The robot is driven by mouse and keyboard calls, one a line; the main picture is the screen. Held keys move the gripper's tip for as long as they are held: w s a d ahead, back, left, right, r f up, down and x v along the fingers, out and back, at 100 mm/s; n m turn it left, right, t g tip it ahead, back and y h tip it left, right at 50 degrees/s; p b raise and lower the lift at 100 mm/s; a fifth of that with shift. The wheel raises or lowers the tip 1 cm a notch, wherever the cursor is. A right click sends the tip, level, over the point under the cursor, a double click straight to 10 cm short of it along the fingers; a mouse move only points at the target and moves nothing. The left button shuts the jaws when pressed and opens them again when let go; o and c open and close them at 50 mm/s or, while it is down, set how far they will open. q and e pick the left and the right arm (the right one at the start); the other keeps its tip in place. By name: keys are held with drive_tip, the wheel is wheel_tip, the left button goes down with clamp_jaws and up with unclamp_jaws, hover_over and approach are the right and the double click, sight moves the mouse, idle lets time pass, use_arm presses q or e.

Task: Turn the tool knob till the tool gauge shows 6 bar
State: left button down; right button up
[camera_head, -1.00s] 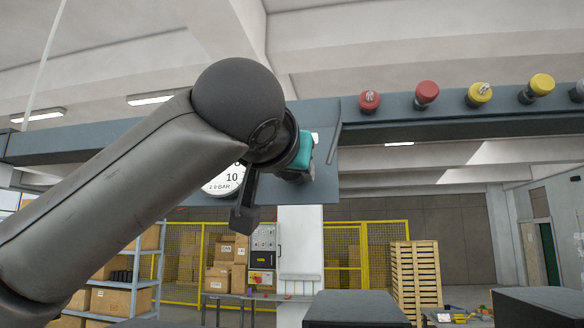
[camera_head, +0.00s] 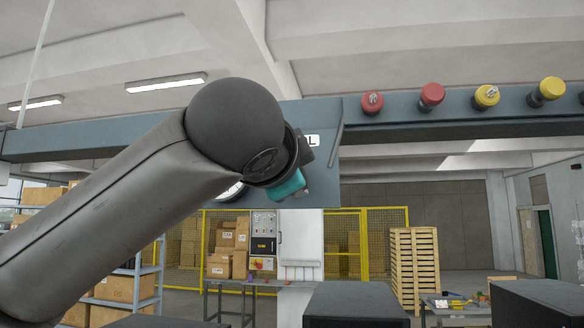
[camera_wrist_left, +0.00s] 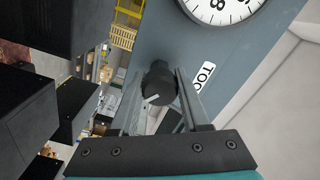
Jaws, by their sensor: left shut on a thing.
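The tool knob (camera_wrist_left: 157,90) is black with a pale pointer line and sits on the grey-blue panel in the left wrist view. My left gripper (camera_wrist_left: 160,76) is shut on it, one finger on each side. The tool gauge (camera_wrist_left: 222,8) is a white dial cut off by the top edge there; an 8 shows, but no needle or reading can be made out. In the head view only a sliver of the gauge (camera_head: 232,190) shows behind my left wrist, and the knob is hidden. The tool label (camera_wrist_left: 203,77) is partly visible beside the knob. My right gripper is not in view.
Yellow fencing, cartons (camera_head: 228,245) and stacked pallets (camera_head: 414,270) stand far behind.

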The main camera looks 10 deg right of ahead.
use_arm(q)
drive_tip(key=m+p, duration=0.2)
drive_tip(key=m, duration=0.3)
drive_tip(key=shift+r+m, duration=0.15)
drive_tip(key=shift+m, duration=0.25)
drive_tip(key=shift+m+p, duration=1.3)
drive_tip(key=shift+m, duration=0.9)
drive_tip(key=shift+c, duration=1.9)
unclamp_jaws()
